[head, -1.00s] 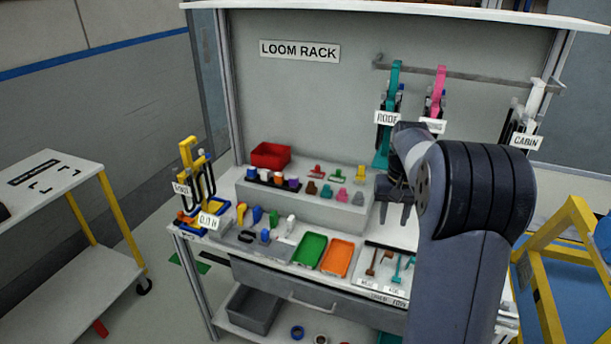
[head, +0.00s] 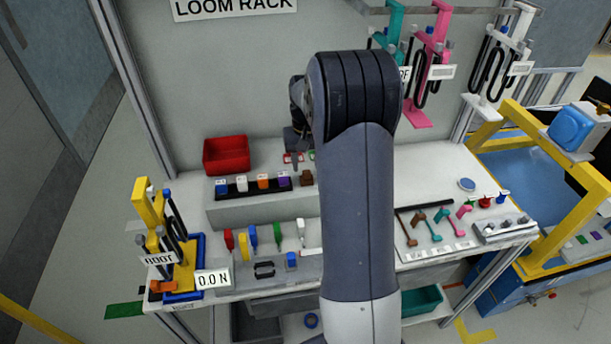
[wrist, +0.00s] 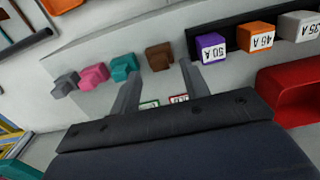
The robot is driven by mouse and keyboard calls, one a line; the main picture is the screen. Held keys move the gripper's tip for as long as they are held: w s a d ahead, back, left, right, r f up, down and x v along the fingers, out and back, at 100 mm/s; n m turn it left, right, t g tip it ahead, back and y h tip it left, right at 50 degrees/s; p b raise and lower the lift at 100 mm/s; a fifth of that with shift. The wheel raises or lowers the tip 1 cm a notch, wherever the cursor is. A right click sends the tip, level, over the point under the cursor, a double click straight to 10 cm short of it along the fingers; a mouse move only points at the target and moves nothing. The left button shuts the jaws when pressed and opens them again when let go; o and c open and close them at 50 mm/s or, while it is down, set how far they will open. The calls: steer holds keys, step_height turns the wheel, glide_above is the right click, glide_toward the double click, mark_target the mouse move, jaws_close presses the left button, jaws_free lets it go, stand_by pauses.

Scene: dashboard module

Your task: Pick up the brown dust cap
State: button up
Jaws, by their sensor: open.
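The brown dust cap (wrist: 159,56) sits on the light grey step, in line with the teal (wrist: 123,67), pink (wrist: 94,75) and grey (wrist: 65,84) caps. In the head view the brown cap (head: 306,178) shows at the right end of the fuse row, just left of my arm. My gripper (wrist: 160,69) is open and empty. In the wrist view its two fingertips lie either side of the brown cap; I cannot tell how far above it they are. In the head view my gripper (head: 297,153) is partly hidden by my arm, above and behind the cap.
A black strip (head: 232,191) of coloured fuses stands beside the brown cap, the purple one (wrist: 210,48) nearest. A red bin (head: 227,155) stands behind the strip. My arm hides the other caps in the head view. Looms hang from the rack at upper right.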

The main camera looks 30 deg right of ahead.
mark_target(306, 171)
step_height(306, 171, down, 4)
steer(key=shift+f+p, duration=0.2)
steer(key=shift+p, duration=0.2)
steer(key=shift+c, duration=0.3)
steer(key=c, duration=0.8)
